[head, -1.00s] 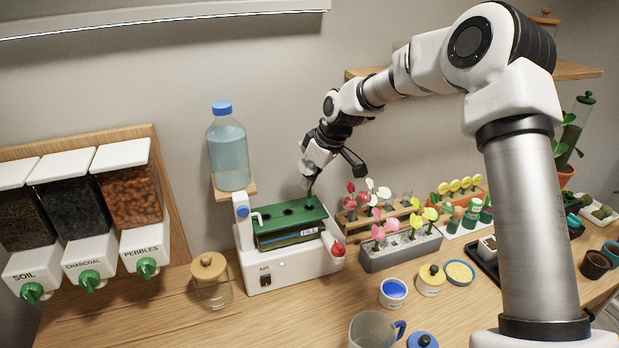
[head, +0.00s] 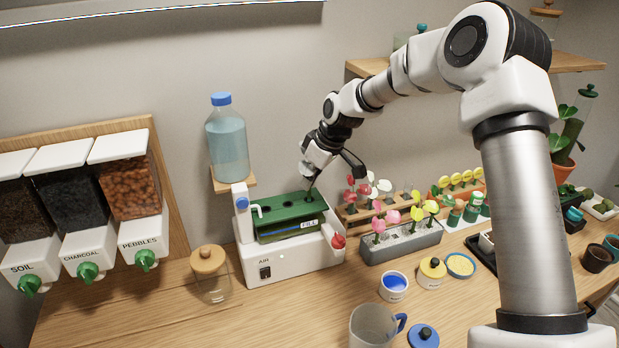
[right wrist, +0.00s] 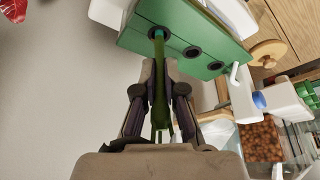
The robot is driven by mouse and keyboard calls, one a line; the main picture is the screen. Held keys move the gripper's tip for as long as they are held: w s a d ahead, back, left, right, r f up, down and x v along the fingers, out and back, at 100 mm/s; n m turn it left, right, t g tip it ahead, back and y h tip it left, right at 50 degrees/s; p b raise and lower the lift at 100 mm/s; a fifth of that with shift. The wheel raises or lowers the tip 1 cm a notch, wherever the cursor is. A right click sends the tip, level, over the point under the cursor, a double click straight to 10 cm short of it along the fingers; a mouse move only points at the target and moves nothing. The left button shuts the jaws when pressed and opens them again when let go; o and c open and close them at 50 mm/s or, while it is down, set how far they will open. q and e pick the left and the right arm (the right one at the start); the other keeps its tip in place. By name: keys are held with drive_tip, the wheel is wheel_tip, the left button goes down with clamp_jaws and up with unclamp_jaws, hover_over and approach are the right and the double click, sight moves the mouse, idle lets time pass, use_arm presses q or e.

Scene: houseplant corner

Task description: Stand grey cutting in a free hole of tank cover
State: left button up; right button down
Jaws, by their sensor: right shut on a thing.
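The tank cover (head: 279,216) is green, with a row of dark holes, on top of a white tank unit. My right gripper (head: 311,182) is over the cover's right end. In the right wrist view my right gripper (right wrist: 160,78) is shut on a thin green stem (right wrist: 158,58), which I take for the grey cutting; its grey part is not clearly visible. The stem's far end meets the end hole of the cover (right wrist: 178,30); how deep it sits is hard to tell. The other two holes look empty there. My left gripper is out of view.
A water bottle (head: 228,143) stands behind the tank at left. A grey planter (head: 402,242) and a wooden rack (head: 352,216) with flower cuttings stand close at right. A lidded jar (head: 210,275) is at front left. The table in front of the tank is clear.

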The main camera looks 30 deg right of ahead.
drive_tip(key=shift+f+b, duration=0.35)
drive_tip(key=shift+f, duration=0.55)
drive_tip(key=c, duration=1.2)
unclamp_jaws()
drive_tip(key=o, duration=0.4)
wheel_tip(320, 180, up, 7)
drive_tip(key=p, duration=0.6)
drive_tip(key=shift+r, duration=0.1)
